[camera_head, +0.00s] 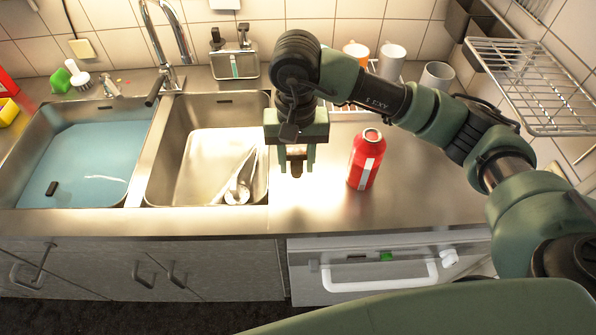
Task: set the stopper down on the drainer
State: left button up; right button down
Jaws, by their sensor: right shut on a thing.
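My right gripper (297,168) points down over the steel worktop just right of the empty sink basin. It is shut on a small brownish thing (296,153), which looks like the stopper; the fingers hide most of it. It appears held above the steel surface, though the height is hard to judge. The bare steel drainer surface (310,208) lies below and around the gripper, brightly lit. My left gripper is not in view.
A red bottle (366,160) stands close right of the gripper. The empty basin (200,165) holds a metal utensil (240,180); the left basin holds blue water (90,160). Mugs (392,58) stand behind my arm. A wire rack (530,85) hangs at right. Steel right of the bottle is clear.

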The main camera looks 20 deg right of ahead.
aim_at(297, 177)
notch_tip(297, 177, down, 2)
jog(key=shift+f, duration=0.15)
notch_tip(297, 177, down, 3)
jog(key=shift+f+p, duration=0.1)
jog(key=shift+p, duration=0.45)
jog(key=shift+f, duration=0.15)
jog(key=shift+f+b, duration=0.2)
jog(key=shift+b, duration=0.15)
jog(key=c, duration=0.9)
grip_release()
jog(key=shift+r, duration=0.1)
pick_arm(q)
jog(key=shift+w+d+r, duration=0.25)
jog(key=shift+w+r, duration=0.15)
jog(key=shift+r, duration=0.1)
